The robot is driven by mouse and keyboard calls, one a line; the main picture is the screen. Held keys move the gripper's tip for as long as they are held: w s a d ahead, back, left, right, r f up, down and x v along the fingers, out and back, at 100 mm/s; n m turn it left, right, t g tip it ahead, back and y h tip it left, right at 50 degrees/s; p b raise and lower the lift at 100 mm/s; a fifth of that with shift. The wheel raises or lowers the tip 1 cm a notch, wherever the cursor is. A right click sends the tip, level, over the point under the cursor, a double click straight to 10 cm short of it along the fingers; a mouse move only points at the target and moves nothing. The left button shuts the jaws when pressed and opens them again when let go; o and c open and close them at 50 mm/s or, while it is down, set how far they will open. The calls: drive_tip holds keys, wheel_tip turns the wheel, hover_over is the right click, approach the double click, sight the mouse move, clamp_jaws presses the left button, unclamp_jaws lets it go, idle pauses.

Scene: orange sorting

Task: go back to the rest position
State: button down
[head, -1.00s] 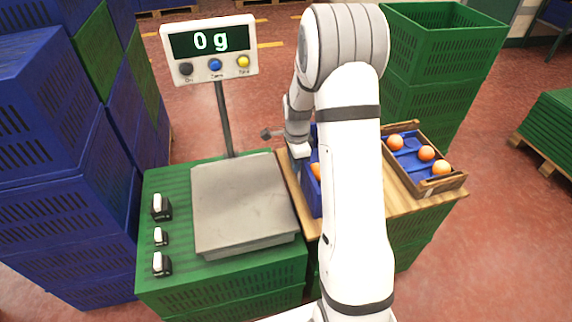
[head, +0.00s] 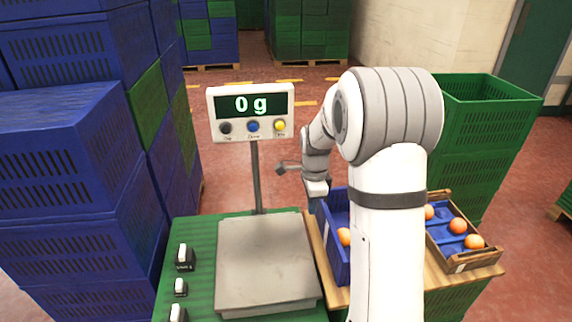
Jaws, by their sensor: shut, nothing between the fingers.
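My gripper (head: 317,203) is at the end of my white arm, pointing down beside the upper left edge of the blue crate (head: 337,262). It is small in the view and partly hidden, but it looks shut and empty. The blue crate stands on the wooden board, with an orange (head: 344,237) visible inside. My arm covers much of the crate's right side. A wooden tray (head: 487,262) with blue lining stands right of my arm. It holds oranges, one of them (head: 458,226) in the middle.
The scale plate (head: 265,262) is bare, on green crates at left. Its display (head: 250,106) reads 0 g on a thin post left of my gripper. Blue crates (head: 70,150) are stacked at left, green crates (head: 490,110) behind the tray.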

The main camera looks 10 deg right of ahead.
drive_tip(key=s+a+r+n+t+p, duration=0.1)
drive_tip(key=s+a+r+n+p, duration=0.1)
drive_tip(key=s+r+n+p, duration=0.3)
drive_tip(key=s+a+r+n+t+p, duration=0.1)
drive_tip(key=s+a+r+n+p, duration=0.2)
drive_tip(key=s+r+n, duration=1)
drive_tip(key=s+r+p, duration=0.2)
drive_tip(key=s+r, duration=0.1)
drive_tip(key=s, duration=0.4)
drive_tip(key=shift+s+n+t+p, duration=0.2)
drive_tip(key=shift+n+t+p, duration=0.1)
drive_tip(key=shift+n, duration=0.1)
